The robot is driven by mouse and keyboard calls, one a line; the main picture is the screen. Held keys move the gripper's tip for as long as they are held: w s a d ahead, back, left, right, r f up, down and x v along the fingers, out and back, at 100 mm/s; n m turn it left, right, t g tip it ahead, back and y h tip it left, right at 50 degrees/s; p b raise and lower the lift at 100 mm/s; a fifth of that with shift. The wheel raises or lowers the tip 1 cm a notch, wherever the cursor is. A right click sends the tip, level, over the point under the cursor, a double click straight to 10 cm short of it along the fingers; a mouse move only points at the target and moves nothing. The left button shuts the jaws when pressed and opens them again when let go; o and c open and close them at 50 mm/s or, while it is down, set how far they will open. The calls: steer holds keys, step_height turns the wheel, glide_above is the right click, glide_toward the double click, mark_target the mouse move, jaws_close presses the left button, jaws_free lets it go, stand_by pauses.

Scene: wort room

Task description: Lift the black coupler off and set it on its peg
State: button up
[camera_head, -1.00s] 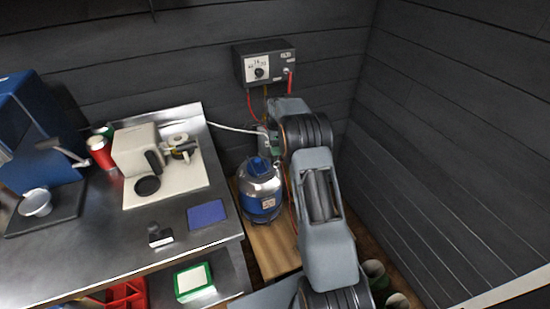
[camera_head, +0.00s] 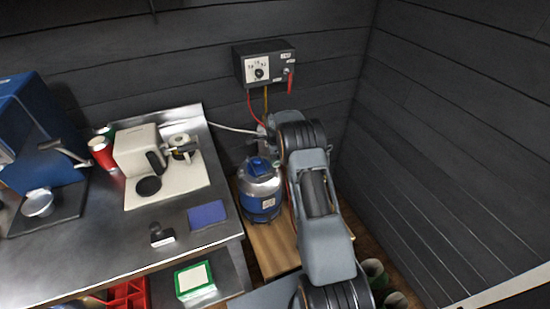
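A silver and blue keg-like vessel (camera_head: 262,192) with a blue top (camera_head: 259,166) stands on a wooden board beside the metal bench. My arm reaches over the board to the right of the vessel and bends down behind it, near the back wall. The fingers of my gripper are hidden by my own wrist and arm, so I cannot see whether they hold anything. I cannot make out the black coupler or its peg; they may be behind my arm.
A dark control box (camera_head: 263,65) with a dial and a red lever hangs on the back wall, with red and yellow lines below it. The bench at left holds a cream machine (camera_head: 137,148), a red can (camera_head: 102,153) and a blue pad (camera_head: 207,214). Pots stand low at right.

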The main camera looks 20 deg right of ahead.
steer(key=c, duration=0.9)
steer(key=shift+c, duration=0.2)
steer(key=shift+r, duration=0.15)
